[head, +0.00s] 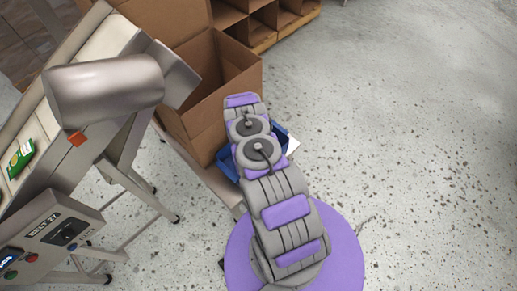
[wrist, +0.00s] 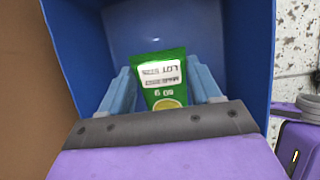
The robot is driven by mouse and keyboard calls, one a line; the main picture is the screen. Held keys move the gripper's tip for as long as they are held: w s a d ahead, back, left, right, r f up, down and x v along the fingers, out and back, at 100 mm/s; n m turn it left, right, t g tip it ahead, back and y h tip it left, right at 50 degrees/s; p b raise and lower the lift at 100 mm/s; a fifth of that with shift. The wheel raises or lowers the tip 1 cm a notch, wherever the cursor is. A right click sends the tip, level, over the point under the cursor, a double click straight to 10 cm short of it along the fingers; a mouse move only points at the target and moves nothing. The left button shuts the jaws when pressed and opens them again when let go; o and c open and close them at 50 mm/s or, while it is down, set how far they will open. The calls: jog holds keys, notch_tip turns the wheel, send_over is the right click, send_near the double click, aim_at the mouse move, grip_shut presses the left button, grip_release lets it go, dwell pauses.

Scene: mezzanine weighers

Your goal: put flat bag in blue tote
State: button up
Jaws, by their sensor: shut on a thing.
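The flat bag (wrist: 165,80) is green with a white printed label and a yellow patch near its lower edge. My gripper (wrist: 163,88) is shut on it, with one pale blue finger at each side. In the wrist view, bag and fingertips are within the opening of the blue tote (wrist: 75,35), between its walls. I cannot tell whether the bag touches the tote's floor. In the head view, my arm covers most of the blue tote (head: 226,163) and hides the gripper and the held bag.
A large open cardboard box (head: 195,110) stands directly behind and left of the tote. A steel weigher (head: 75,130) fills the left, with another green bag (head: 20,158) on its channel. Speckled floor (head: 420,130) at right is clear.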

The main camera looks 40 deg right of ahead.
jog(key=shift+a+f, duration=0.2)
jog(key=shift+a, duration=0.15)
jog(key=shift+a+f+b, duration=0.25)
jog(key=shift+b, duration=0.05)
jog(key=x, duration=0.1)
jog(key=b+x, duration=0.1)
jog(key=x, duration=0.1)
jog(key=shift+s+f, duration=0.2)
jog(key=shift+s, duration=0.05)
jog(key=shift+d, duration=0.45)
jog(key=o, duration=0.6)
jog(key=shift+w+a, duration=0.1)
jog(key=shift+a, duration=0.25)
jog(key=shift+o, duration=1.3)
jog(key=shift+a+r, duration=0.15)
jog(key=shift+a, duration=0.3)
jog(key=shift+o, duration=0.9)
jog(key=shift+d, duration=0.6)
jog(key=shift+r+p, duration=0.3)
jog(key=shift+r, duration=0.05)
jog(key=p+v, duration=0.2)
jog(key=v, duration=0.1)
jog(key=p+v, duration=0.2)
jog(key=v, duration=0.1)
jog(key=p+v, duration=0.2)
jog(key=v, duration=0.2)
jog(key=shift+a+f, duration=0.1)
jog(key=shift+a, duration=0.25)
jog(key=shift+p+v, duration=0.5)
jog(key=shift+v, duration=0.25)
